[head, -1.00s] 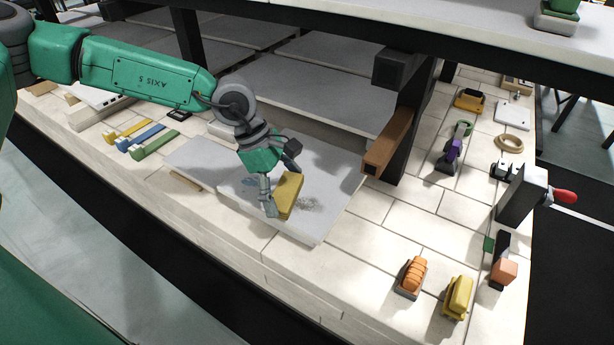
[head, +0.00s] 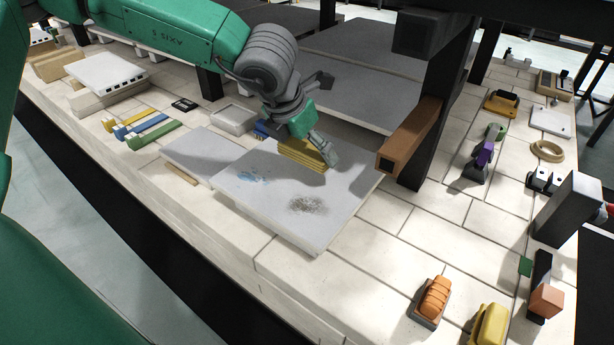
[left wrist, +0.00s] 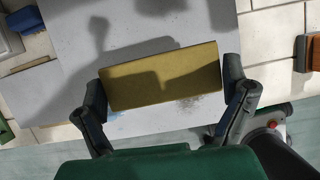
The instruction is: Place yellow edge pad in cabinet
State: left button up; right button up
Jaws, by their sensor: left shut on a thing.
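The yellow edge pad (head: 302,153) is a flat yellow block held by my left gripper (head: 298,146) above the pale grey slab (head: 260,205). In the left wrist view the pad (left wrist: 163,77) lies lengthwise between the two fingers (left wrist: 163,88), one at each short end. The gripper is shut on it. The slab beneath bears a blue smear and a dark speckled patch. I cannot make out with certainty which thing is the cabinet. My right gripper is not in view.
A brown beam end (head: 408,137) and dark post (head: 440,110) stand right of the pad. Grey shelf slabs (head: 375,65) lie behind. Coloured bars (head: 150,132) lie left. A dark grey box (head: 568,208) and orange block (head: 433,298) stand right. Tiles right of the slab are partly clear.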

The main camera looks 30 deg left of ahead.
aim_at(309, 181)
pick_arm(q)
notch_tip(309, 181, down, 7)
jog(key=b, duration=0.3)
jog(key=shift+f, duration=0.1)
jog(key=shift+c, duration=0.4)
jog(key=o, duration=0.7)
jog(key=shift+r, duration=0.25)
